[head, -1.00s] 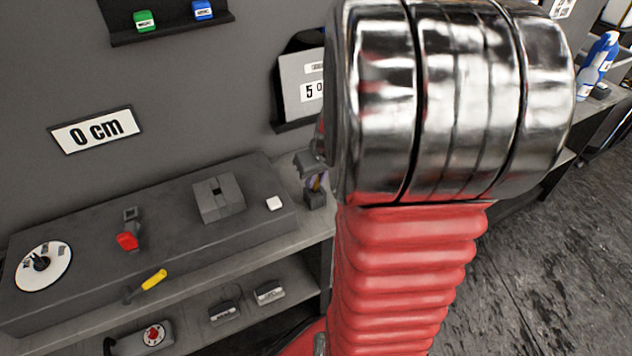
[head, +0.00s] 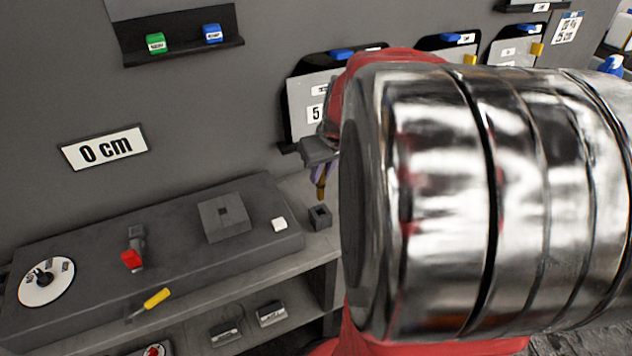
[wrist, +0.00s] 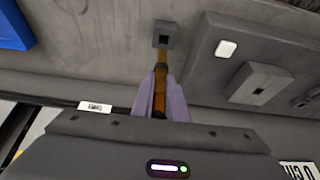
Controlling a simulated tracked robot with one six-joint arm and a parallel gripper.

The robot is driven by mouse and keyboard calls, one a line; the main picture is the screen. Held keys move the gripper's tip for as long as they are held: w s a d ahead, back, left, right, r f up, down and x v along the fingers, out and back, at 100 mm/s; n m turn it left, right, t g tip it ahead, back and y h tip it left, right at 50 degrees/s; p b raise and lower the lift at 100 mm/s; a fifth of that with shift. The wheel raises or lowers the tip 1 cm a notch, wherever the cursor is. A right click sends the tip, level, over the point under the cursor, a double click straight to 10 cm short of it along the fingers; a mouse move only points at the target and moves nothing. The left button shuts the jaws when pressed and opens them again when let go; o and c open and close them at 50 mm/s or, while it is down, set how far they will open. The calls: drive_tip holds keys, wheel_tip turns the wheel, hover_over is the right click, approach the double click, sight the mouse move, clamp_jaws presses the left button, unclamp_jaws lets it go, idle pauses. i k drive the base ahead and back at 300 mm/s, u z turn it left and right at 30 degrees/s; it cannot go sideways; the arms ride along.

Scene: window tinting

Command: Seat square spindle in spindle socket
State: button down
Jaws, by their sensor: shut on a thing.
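My gripper (head: 321,172) is shut on the square spindle (head: 321,186), an amber-brown rod with a dark band, held between purple fingers. In the wrist view the spindle (wrist: 160,84) points away from the fingers. A small dark block (head: 320,218) with a square hole stands on the bench just below the spindle's tip, with a small gap in the head view. It also shows in the wrist view (wrist: 163,34). A larger grey block (head: 223,217) with a dark square opening sits on the raised platform to the left. No label shows which block is the spindle socket.
The raised dark platform (head: 120,277) carries a white dial (head: 47,281), a red-handled part (head: 132,260) and a white square (head: 279,225). A yellow-handled tool (head: 157,298) lies at its front edge. Wall holders stand behind my arm, which covers the right side.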

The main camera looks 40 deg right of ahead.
sight(223, 216)
drive_tip(key=k, duration=1)
